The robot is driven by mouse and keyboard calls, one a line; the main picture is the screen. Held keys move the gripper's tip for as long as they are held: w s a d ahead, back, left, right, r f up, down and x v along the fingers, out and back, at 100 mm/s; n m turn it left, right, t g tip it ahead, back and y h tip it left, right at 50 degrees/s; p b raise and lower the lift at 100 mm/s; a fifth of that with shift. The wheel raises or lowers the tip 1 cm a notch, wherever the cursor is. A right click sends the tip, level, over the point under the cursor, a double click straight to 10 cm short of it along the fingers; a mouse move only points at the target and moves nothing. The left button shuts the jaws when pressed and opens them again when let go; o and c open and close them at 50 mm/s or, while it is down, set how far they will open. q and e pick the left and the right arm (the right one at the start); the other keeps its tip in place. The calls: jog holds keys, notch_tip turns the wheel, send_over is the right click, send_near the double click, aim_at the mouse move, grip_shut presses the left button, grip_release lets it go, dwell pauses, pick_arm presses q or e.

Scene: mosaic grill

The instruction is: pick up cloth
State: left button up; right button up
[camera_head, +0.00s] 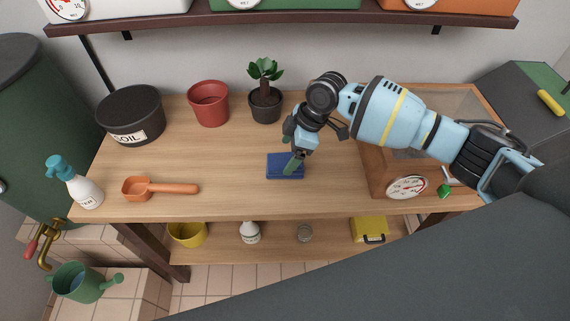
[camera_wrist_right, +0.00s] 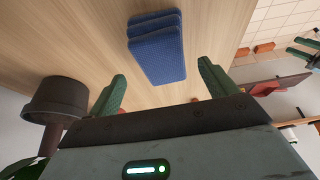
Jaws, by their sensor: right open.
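The cloth is a blue folded pad (camera_head: 271,172) lying flat on the wooden workbench (camera_head: 230,160), near its middle. My right gripper (camera_head: 293,156) reaches in from the right and is over the cloth, covering part of it. In the right wrist view the cloth (camera_wrist_right: 157,48) lies ahead of the two green fingers, in line with the gap between them (camera_wrist_right: 162,78). The right gripper is open and empty. I cannot tell the exact height of the fingers above the cloth.
A red pot (camera_head: 208,104) and a potted plant (camera_head: 265,104) stand behind the cloth. A dark soil bin (camera_head: 132,112), an orange scoop (camera_head: 165,187) and a spray bottle (camera_head: 85,190) are left. A wooden box with a gauge (camera_head: 407,187) stands right. Bench around the cloth is clear.

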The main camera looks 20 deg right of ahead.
aim_at(286, 160)
jog(key=x, duration=0.4)
jog(key=shift+s+f, duration=0.1)
jog(key=shift+s, duration=0.15)
jog(key=shift+d+f, duration=0.1)
jog(key=shift+f, duration=0.15)
dwell(0.3)
jog(key=c, duration=1.1)
jog(key=shift+o, duration=0.2)
jog(key=shift+r, duration=0.1)
